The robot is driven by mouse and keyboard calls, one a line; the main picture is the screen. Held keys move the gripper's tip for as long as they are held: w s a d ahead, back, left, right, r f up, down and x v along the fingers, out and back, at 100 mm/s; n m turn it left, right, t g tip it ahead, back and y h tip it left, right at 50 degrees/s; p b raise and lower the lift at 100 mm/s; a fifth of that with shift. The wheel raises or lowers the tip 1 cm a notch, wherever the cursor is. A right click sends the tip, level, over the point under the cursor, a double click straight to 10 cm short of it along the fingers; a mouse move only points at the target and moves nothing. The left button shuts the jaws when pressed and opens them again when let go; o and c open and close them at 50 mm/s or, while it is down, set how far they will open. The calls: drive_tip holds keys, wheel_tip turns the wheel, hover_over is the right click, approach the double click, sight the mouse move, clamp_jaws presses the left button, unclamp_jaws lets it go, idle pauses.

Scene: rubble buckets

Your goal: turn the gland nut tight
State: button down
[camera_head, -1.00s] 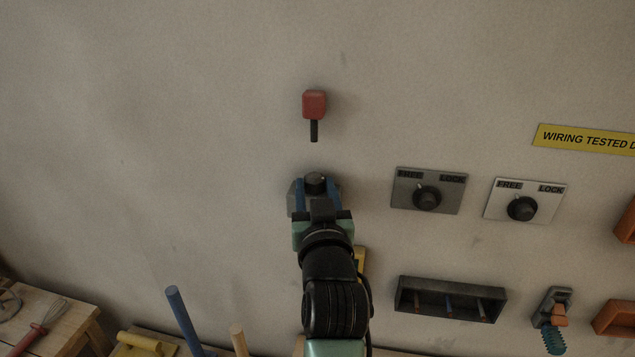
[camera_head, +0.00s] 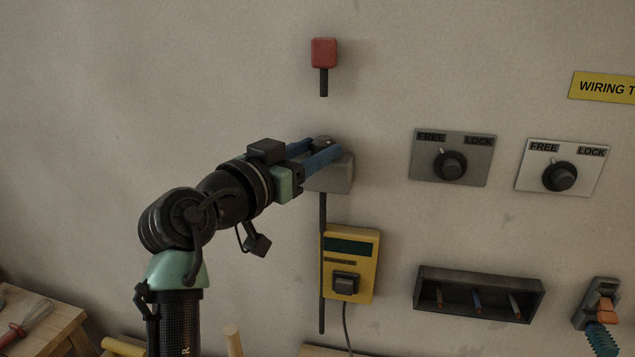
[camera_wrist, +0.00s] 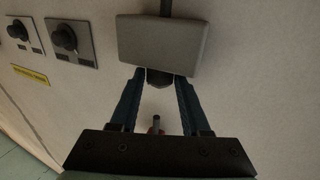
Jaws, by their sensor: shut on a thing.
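The gland nut (camera_head: 323,141) is a small dark piece on the top of a grey box (camera_head: 333,176) fixed to the wall. My gripper (camera_head: 322,149) comes in from the left, its two blue fingers shut on the nut, one on each side. In the wrist view the dark gland nut (camera_wrist: 159,79) shows between the fingertips, against the edge of the grey box (camera_wrist: 162,40). The fingers hide part of the nut in the head view. A red block (camera_head: 324,53) with a short dark cable stub (camera_head: 323,83) is on the wall above, apart from the nut.
A dark cable (camera_head: 323,212) runs down from the box beside a yellow meter (camera_head: 349,265). To the right are a grey FREE/LOCK dial plate (camera_head: 451,157), a white one (camera_head: 560,165) and a dark open tray (camera_head: 478,294). The wall left of my arm is bare.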

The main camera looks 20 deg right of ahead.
drive_tip(key=shift+w+a+f+m+g+h+b, duration=0.15)
drive_tip(key=shift+m+g+h+b, duration=0.25)
drive_tip(key=shift+m+g+b, duration=0.25)
drive_tip(key=shift+w+d+m+g+h+b, duration=0.1)
drive_tip(key=shift+m+g+h+b, duration=0.3)
drive_tip(key=shift+g, duration=0.75)
drive_tip(key=c, duration=0.7)
unclamp_jaws()
drive_tip(key=shift+o, duration=0.2)
drive_tip(key=shift+a, duration=0.15)
drive_tip(key=b+v, duration=0.2)
drive_tip(key=v, duration=1)
drive_tip(key=shift+s+a, duration=0.2)
drive_tip(key=shift+a, duration=0.15)
